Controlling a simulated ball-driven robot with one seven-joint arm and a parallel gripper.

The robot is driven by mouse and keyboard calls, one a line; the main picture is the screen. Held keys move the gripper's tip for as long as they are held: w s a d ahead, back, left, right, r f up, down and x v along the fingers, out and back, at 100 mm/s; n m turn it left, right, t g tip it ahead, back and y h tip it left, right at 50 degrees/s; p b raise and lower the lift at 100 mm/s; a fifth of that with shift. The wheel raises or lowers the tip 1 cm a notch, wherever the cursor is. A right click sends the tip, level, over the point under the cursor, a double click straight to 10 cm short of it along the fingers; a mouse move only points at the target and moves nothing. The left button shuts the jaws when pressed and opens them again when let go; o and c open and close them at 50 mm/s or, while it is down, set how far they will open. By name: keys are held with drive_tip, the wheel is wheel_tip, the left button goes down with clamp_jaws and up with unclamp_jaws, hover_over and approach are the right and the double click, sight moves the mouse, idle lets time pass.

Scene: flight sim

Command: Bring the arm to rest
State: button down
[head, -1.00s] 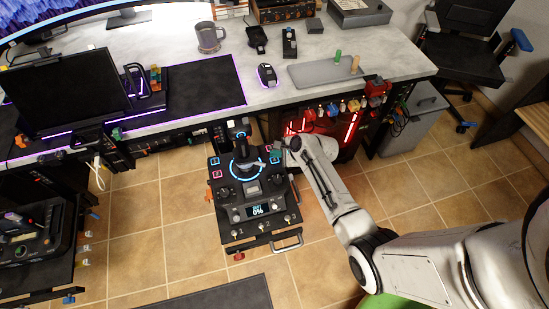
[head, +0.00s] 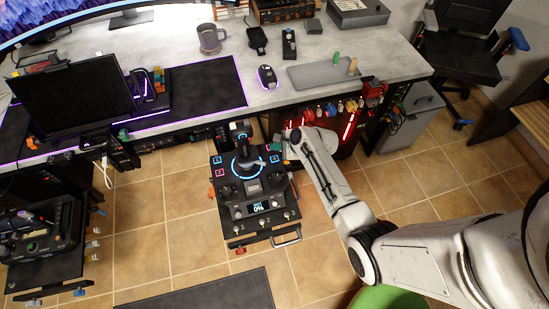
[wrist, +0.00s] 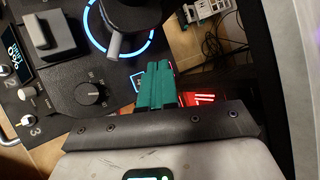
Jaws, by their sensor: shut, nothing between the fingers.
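My gripper (wrist: 159,68) shows in the wrist view as two teal fingers pressed together with nothing between them. In the head view my gripper (head: 277,147) is small and partly hidden by my white arm, at the right edge of the control panel. The black control panel (head: 253,188) has a joystick (head: 240,145) inside a blue glowing ring, with knobs, switches and a small display. In the wrist view the fingers are over the panel's edge, beside the joystick ring (wrist: 92,35). Whether they touch the panel cannot be told.
A grey desk (head: 200,80) holds a monitor (head: 72,100), a mug (head: 210,38) and a mouse (head: 267,78). Red-lit gear (head: 350,128) sits under its right part. A chair (head: 465,50) stands at the right. Tiled floor (head: 180,240) is open in front of the panel.

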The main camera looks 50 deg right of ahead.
idle(0.3)
drive_tip(key=s+a+r+n+g+y, duration=0.1)
drive_tip(key=s+a+r+n+g, duration=0.1)
drive_tip(key=s+a+n, duration=0.45)
drive_tip(key=s+a+r+n+g, duration=0.25)
drive_tip(key=s+a+n, duration=0.25)
drive_tip(key=a+n, duration=0.25)
drive_tip(key=s+r+n+g+h, duration=0.1)
drive_tip(key=s+r+n+g, duration=0.1)
drive_tip(key=s+r+n, duration=0.2)
drive_tip(key=s+r+n+g+h, duration=0.1)
drive_tip(key=s+r+n, duration=0.3)
drive_tip(key=s+n, duration=0.3)
drive_tip(key=s+a, duration=0.1)
drive_tip(key=s, duration=0.2)
drive_tip(key=shift+r+g, duration=0.3)
drive_tip(key=shift+g, duration=0.05)
drive_tip(key=c, duration=1.8)
unclamp_jaws()
